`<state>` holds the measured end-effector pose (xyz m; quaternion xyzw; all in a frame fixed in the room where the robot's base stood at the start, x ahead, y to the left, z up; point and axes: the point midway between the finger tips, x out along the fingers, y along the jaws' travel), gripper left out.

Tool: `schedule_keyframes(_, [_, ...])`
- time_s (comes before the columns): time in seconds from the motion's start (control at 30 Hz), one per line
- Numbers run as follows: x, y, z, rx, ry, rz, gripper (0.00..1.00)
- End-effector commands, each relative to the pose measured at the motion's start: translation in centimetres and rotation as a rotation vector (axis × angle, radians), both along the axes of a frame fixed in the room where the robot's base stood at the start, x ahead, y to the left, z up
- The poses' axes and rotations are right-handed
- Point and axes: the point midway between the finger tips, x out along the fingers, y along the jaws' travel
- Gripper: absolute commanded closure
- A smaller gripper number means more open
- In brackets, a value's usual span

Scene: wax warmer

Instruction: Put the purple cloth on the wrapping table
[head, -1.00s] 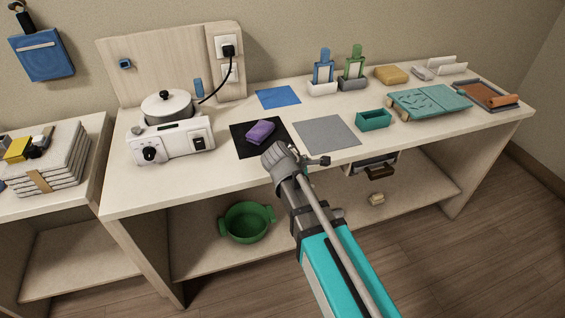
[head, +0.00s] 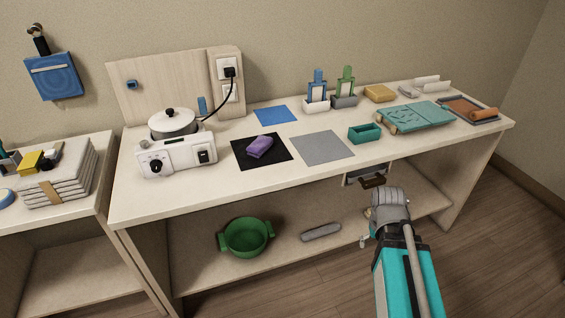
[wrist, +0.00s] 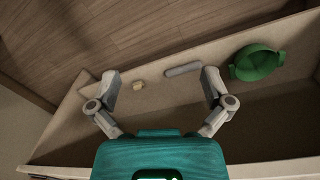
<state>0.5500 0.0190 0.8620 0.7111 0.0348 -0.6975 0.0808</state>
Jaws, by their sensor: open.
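The purple cloth (head: 260,147) lies folded on a black square mat (head: 247,157) on the long worktable (head: 200,200), right of the white warmer. A second table (head: 80,215) stands at the left; no label shows which one is the wrapping table. My gripper (head: 388,205) is in front of the long table at its right half, low by the shelf opening and well away from the cloth. In the wrist view my gripper (wrist: 161,76) is open and empty, fingers spread toward the lower shelf. The cloth is not in the wrist view.
A pot (head: 172,123) sits on the warmer (head: 178,157). A grey mat (head: 322,148) and teal tray (head: 365,133) lie right of the cloth. The lower shelf holds a green pot (head: 246,236) and grey bar (head: 321,232). Stacked boards (head: 62,178) occupy the left table.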

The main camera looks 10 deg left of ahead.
Motion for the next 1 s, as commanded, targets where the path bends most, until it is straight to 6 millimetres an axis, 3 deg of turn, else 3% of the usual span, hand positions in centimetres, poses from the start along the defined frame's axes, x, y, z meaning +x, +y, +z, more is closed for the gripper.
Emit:
schedule_keyframes(0.2, [-1.1,-1.9,0.0,0.059,0.017,-0.148,0.00])
schedule_keyframes(0.53, [-1.2,-2.0,0.0,0.067,0.020,-0.166,0.00])
schedule_keyframes(0.77, [-1.2,-2.0,0.0,0.066,0.019,-0.165,0.41])
schedule_keyframes(1.0, [-1.2,-2.0,0.0,0.066,0.019,-0.164,0.43])
